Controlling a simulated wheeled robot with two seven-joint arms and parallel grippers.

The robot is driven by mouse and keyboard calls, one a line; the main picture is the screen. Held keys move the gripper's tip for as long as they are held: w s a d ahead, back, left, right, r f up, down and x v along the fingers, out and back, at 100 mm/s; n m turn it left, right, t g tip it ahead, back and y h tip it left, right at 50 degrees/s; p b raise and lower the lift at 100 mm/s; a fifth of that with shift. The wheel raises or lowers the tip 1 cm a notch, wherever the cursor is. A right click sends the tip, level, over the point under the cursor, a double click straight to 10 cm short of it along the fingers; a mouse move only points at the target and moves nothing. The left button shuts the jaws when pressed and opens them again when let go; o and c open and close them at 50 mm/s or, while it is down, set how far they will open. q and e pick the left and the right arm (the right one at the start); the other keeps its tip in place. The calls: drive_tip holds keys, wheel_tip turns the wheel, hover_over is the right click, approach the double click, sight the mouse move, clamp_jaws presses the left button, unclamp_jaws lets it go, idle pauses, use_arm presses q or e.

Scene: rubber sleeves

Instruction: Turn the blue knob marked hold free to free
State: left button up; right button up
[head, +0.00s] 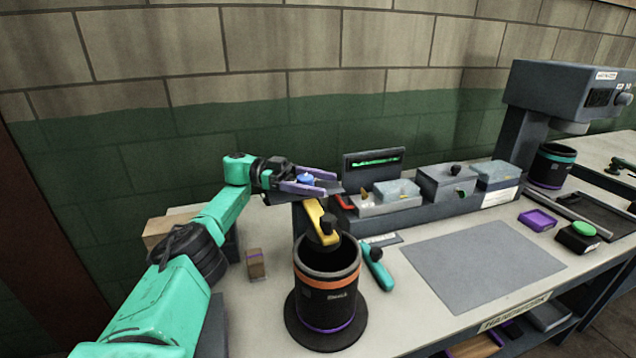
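The blue knob (306,179) sits on top of a dark block at the back left of the bench, behind the black cylinder. My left gripper (318,187) reaches it from the left, and its purple fingers lie around or beside the knob. The blue of the knob shows between the fingers. I cannot tell whether the fingers touch it or how far they are closed. The hold free marking and the knob's pointer are too small to read. My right gripper is not in view.
A black cylinder (327,285) with an orange band stands in front, with a yellow arm (317,218) above it. A teal-handled tool (377,267) lies beside it. Grey boxes (447,181) line the back. A grey mat (482,264) is bare. A press-like machine (562,90) stands right.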

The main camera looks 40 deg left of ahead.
use_arm(q)
wheel_tip(320, 180, up, 20)
drive_tip(key=p, duration=0.7)
drive_tip(key=shift+r+p, duration=0.15)
drive_tip(key=shift+p, duration=0.15)
